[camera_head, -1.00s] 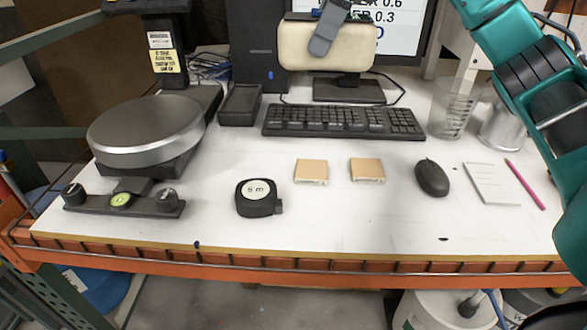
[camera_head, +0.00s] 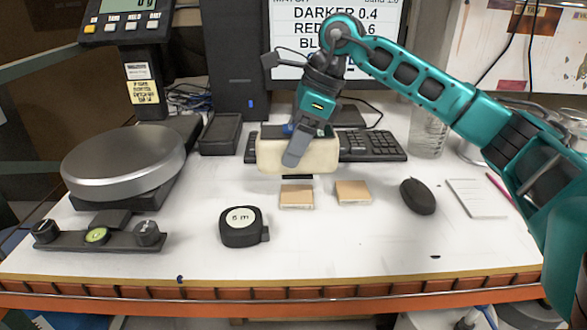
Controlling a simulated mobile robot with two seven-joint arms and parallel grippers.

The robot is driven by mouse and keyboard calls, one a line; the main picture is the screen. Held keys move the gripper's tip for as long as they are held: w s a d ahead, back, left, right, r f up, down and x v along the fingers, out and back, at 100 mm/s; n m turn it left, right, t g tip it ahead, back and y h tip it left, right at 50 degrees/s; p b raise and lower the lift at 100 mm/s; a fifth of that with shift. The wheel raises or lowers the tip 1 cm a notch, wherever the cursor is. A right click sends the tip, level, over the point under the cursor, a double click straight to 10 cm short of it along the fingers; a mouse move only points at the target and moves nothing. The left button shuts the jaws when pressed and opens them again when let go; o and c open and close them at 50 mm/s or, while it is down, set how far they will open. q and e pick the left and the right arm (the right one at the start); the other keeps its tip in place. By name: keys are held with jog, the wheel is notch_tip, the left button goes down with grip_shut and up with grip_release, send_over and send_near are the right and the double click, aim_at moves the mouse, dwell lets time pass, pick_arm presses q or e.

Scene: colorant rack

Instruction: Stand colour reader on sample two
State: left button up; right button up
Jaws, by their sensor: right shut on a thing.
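The colour reader (camera_head: 268,157) is a cream block with a dark top. My right gripper (camera_head: 297,147) is shut on it from above, one grey finger lying across its front face. The reader is upright, just behind the left tan sample (camera_head: 296,198) in the picture, and seems to be above the table. A short dark strip shows below it. A second tan sample (camera_head: 353,192) lies to the right. The samples' labels are too small to read, so I cannot tell which is sample two. My left gripper is out of view.
A tape measure (camera_head: 241,228) lies left of the samples and a mouse (camera_head: 418,197) lies right. The keyboard (camera_head: 378,147) is partly hidden behind the reader. A round scale (camera_head: 125,165) stands at left. The white table (camera_head: 340,245) is clear in front of the samples.

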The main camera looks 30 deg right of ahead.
aim_at(321, 132)
jog(key=shift+f, duration=2.4)
jog(key=shift+f+b, duration=0.15)
jog(key=shift+b, duration=0.2)
jog(key=o, duration=1.7)
jog(key=shift+f, duration=0.1)
jog(key=shift+o, duration=0.2)
jog(key=p+v, duration=0.1)
jog(key=v, duration=1.1)
jog(key=shift+s, duration=0.1)
jog(key=shift+s, duration=0.1)
